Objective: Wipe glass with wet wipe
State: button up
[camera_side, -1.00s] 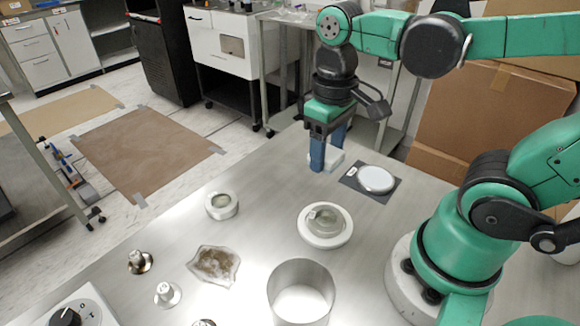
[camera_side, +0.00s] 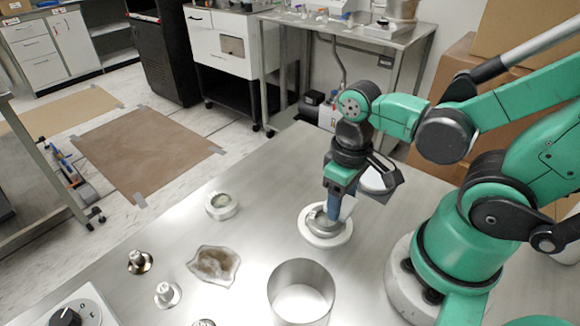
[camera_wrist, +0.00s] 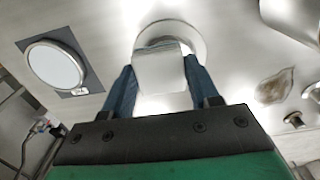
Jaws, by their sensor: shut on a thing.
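My gripper (camera_side: 333,212) is shut on a white wipe (camera_side: 347,207), which also shows between the blue fingers in the wrist view (camera_wrist: 160,70). The wipe is at a round white base with a glassy, grey-rimmed centre (camera_side: 318,238); in the wrist view this base (camera_wrist: 192,37) lies behind the wipe. The wipe and fingers hide part of the centre, and I cannot tell whether the wipe touches it. A pale round disc on a dark square mat (camera_wrist: 58,65) lies beside it; in the side view the disc (camera_side: 373,182) is partly hidden behind my gripper.
On the metal table (camera_side: 255,195) are an open steel cylinder (camera_side: 300,290) in front, a small round ring piece (camera_side: 221,206), a brownish crumpled sheet (camera_side: 214,265) and small metal fittings (camera_side: 166,294) at the left. A white dial unit (camera_side: 75,312) stands at the front left corner.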

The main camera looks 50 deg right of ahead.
aim_at(315, 215)
jog(key=shift+w+f, duration=0.1)
jog(key=shift+f, duration=0.7)
jog(key=shift+w+a+f, duration=0.2)
jog(key=shift+w+f, duration=0.3)
jog(key=shift+f, duration=0.1)
jog(key=shift+w+a, duration=0.3)
jog(key=shift+w, duration=0.4)
jog(key=shift+w+a, duration=0.25)
jog(key=shift+w, duration=0.4)
jog(key=shift+s+d, duration=0.25)
jog(key=shift+s, duration=0.35)
jog(key=shift+s+d, duration=0.25)
jog(key=shift+s, duration=0.4)
jog(key=shift+s+d, duration=0.25)
jog(key=shift+s, duration=0.35)
jog(key=shift+s+r, duration=0.1)
jog(key=shift+r, duration=3.9)
jog(key=shift+f, duration=0.15)
